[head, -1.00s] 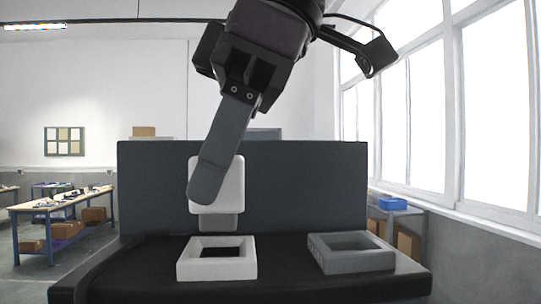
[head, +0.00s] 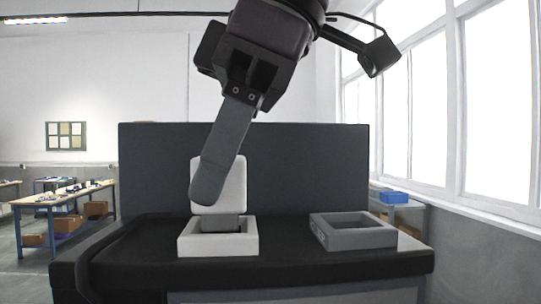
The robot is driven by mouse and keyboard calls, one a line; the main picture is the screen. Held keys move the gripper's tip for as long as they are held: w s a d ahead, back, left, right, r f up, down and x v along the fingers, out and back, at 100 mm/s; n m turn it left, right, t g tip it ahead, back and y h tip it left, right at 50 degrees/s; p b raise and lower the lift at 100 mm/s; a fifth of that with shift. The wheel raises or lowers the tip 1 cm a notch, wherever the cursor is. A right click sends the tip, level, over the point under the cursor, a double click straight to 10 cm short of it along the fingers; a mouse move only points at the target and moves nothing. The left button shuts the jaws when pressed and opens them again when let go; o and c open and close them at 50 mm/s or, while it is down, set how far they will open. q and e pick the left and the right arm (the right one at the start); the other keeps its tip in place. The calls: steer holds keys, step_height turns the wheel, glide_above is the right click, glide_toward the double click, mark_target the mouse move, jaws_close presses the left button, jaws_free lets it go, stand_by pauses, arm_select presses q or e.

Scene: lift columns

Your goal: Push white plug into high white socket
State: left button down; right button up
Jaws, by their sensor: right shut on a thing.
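The white plug (head: 233,180) is a white block with a grey lower part (head: 221,222). My right gripper (head: 208,190) is shut on it; a grey finger slants across its front and hides part of it. The plug is upright over the white socket (head: 220,250), a square white frame on a black-topped stand. The grey part overlaps the socket's opening in the head view, and the white block is above the rim. I cannot tell how deep the grey part is in the opening. My left gripper is not in view.
A grey socket (head: 352,234) stands to the right on the same black top (head: 290,262), apart from the white one. A dark upright panel (head: 310,170) rises behind both. Workbenches (head: 62,205) and windows are farther back.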

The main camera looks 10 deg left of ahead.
steer(key=shift+f, duration=0.2)
stand_by(0.5)
steer(key=o, duration=1.6)
steer(key=shift+c, duration=0.2)
step_height(320, 180, up, 3)
steer(key=p, duration=0.3)
steer(key=shift+f, duration=0.15)
steer(key=shift+r, duration=2.15)
